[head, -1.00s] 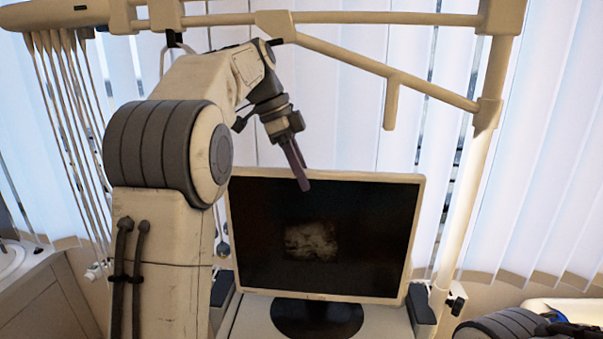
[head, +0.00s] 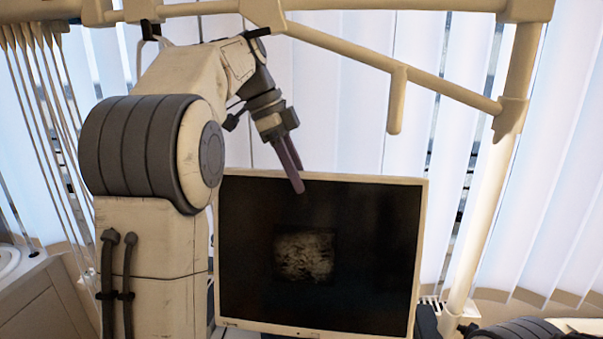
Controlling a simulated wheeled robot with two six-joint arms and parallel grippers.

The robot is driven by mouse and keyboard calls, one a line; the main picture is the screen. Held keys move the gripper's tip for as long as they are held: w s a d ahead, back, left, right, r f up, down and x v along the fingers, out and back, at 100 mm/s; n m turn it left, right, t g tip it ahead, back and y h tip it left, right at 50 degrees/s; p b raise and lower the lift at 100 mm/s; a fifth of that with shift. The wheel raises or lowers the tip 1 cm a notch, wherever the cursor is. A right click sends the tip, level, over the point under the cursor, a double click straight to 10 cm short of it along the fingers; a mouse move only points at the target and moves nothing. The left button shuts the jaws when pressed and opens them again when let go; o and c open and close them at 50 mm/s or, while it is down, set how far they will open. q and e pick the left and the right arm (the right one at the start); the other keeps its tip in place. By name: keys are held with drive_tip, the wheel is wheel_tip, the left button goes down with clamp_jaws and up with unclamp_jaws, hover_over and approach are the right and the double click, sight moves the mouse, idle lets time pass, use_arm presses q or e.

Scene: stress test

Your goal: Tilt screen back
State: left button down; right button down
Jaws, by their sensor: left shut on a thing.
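The screen (head: 375,250) is a dark monitor with a cream frame, facing me in the middle of the head view. A faint pale patch shows on its display. My left gripper (head: 297,186) comes down from above at the screen's top edge, left of its middle. It is shut on the screen's top edge, with a finger in front of the display. The other finger's contact behind the frame is hidden. The screen's stand is out of view below. My right gripper is not in view.
A cream pole (head: 490,200) rises right of the screen, joined to overhead bars (head: 385,65). Several hoses (head: 40,110) hang at the left. White vertical blinds (head: 340,120) cover the background. A counter with a basin (head: 10,262) stands at the lower left.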

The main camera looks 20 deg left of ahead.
use_arm(q)
drive_tip(key=shift+w+a+f, duration=0.2)
drive_tip(key=shift+a, duration=0.1)
drive_tip(key=shift+w+d+f, duration=0.1)
drive_tip(key=shift+w+f, duration=0.05)
drive_tip(key=shift+w, duration=0.05)
drive_tip(key=c, duration=0.8)
unclamp_jaws()
drive_tip(key=shift+c, duration=0.2)
drive_tip(key=shift+o, duration=1)
drive_tip(key=shift+w, duration=0.15)
drive_tip(key=shift+d, duration=0.1)
